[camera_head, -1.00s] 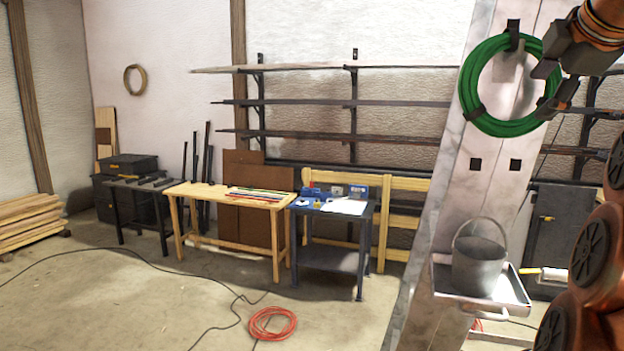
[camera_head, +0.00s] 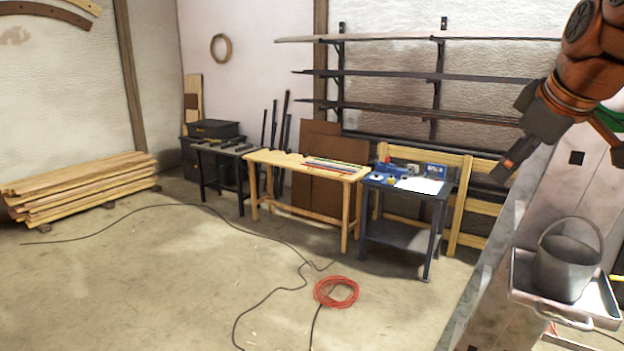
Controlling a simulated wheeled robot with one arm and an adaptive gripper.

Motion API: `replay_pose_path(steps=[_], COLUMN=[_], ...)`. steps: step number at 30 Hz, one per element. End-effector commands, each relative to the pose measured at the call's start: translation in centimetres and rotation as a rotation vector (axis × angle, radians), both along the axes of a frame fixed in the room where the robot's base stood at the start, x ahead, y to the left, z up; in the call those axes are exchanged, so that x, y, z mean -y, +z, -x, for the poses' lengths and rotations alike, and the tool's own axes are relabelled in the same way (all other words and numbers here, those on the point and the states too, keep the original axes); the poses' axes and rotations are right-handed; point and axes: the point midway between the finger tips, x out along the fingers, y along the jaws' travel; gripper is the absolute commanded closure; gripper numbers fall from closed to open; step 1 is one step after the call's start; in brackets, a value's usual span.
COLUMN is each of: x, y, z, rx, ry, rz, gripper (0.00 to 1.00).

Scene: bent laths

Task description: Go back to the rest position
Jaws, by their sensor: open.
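My gripper (camera_head: 520,128) is in the upper right of the head view, at the end of my orange and black arm. Its dark fingers are spread apart and point left, and nothing shows between them. It appears in front of the shelf wall, left of the green coil (camera_head: 611,128). Only a small part of the coil shows at the right edge, partly hidden by my arm.
A grey bucket (camera_head: 567,262) stands on a tray (camera_head: 522,277) at the leaning pale post (camera_head: 545,200). A blue-black cart (camera_head: 405,238), a wooden table (camera_head: 258,157) and stacked boards (camera_head: 80,188) stand farther back. An orange cable coil (camera_head: 336,292) lies on mostly open floor.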

Motion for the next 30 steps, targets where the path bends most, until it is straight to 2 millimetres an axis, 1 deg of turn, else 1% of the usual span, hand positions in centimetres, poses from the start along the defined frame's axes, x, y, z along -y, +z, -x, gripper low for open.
replay_pose_path(steps=[1, 7, 11, 14, 18, 22, 24, 29, 30], x=[-1.3, -5.4, -7.9, -9.8, -12.1, -14.0, -14.8, -16.3, -16.6], y=[-1.0, -6.1, -9.4, -12.0, -15.6, -18.8, -20.5, -24.3, -25.2], z=[0.1, 1.1, 2.5, 3.9, 6.5, 9.2, 11.0, 15.3, 16.4], rx=[-0.029, -0.147, -0.225, -0.291, -0.378, -0.458, -0.502, -0.594, -0.615], ry=[-0.009, -0.072, -0.121, -0.161, -0.223, -0.284, -0.319, -0.402, -0.423], rz=[-0.029, -0.132, -0.182, -0.213, -0.243, -0.258, -0.261, -0.254, -0.250], gripper=[0.33, 0.33, 0.33, 0.33, 0.33, 0.33, 0.33, 0.33, 0.33])
